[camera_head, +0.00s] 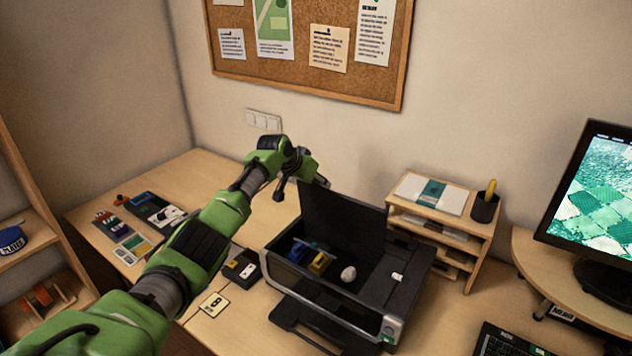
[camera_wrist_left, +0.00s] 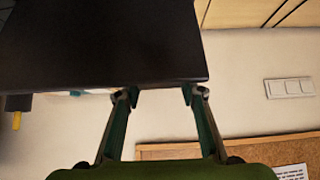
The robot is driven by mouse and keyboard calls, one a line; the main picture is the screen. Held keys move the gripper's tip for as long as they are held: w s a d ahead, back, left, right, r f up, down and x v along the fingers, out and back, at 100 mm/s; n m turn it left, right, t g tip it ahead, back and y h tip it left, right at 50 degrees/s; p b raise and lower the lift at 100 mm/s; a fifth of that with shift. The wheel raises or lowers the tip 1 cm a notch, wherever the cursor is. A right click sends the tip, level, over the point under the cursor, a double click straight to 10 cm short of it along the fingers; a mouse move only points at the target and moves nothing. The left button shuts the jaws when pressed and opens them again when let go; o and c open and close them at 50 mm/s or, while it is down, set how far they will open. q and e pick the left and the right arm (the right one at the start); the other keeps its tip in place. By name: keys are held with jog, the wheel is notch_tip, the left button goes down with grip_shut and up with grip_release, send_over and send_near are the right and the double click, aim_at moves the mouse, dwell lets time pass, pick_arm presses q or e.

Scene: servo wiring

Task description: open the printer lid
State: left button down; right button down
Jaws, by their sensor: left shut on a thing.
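The black printer (camera_head: 405,300) stands on the desk with its lid (camera_head: 345,222) raised steeply at the back, so the inside shows. My left gripper (camera_head: 323,182) is at the lid's upper left corner. In the left wrist view the dark lid (camera_wrist_left: 100,45) fills the upper left, and the gripper's two fingertips (camera_wrist_left: 160,92) are at its edge, shut on it. The exact contact is hard to see. Inside the printer lie a blue and yellow item (camera_head: 320,262) and a white rounded item (camera_head: 348,273). My right gripper is not in view.
A wooden paper organizer (camera_head: 470,232) with a pen cup (camera_head: 485,207) stands right of the printer. A monitor (camera_head: 598,200) and keyboard (camera_head: 505,342) are farther right. A small black box (camera_head: 241,268) sits left of the printer. A corkboard (camera_head: 300,50) hangs behind.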

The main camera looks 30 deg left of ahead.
pick_arm(q)
jog(key=c, duration=1.7)
grip_release()
jog(key=o, duration=0.4)
jog(key=shift+w+d, duration=0.1)
jog(key=shift+f, duration=0.15)
jog(key=v, duration=1.2)
